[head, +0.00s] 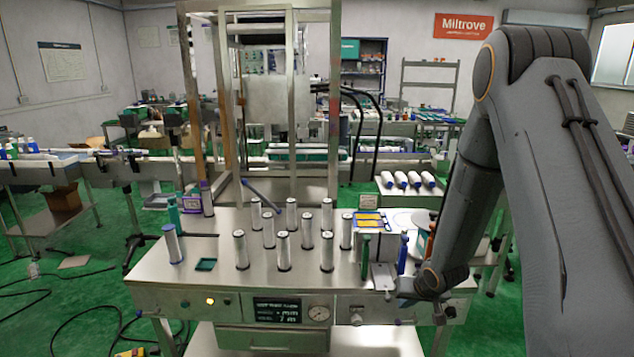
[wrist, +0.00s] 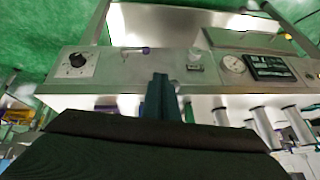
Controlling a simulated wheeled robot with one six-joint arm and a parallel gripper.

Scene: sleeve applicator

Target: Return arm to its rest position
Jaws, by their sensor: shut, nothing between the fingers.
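My gripper (head: 384,280) is at the right front of the steel workbench (head: 205,258), near its front edge, with my arm reaching down from the right. It is shut and holds nothing. In the wrist view its dark body fills the bottom, and the narrow fingers (wrist: 160,98) show together against the bench's control panel (wrist: 125,68). I cannot tell from the head view whether the gripper touches the bench.
Several upright silver cylinders (head: 283,251) stand mid-bench. A metal frame (head: 335,105) rises behind. White rollers (head: 401,180) lie at the back right. Floor at left has cables.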

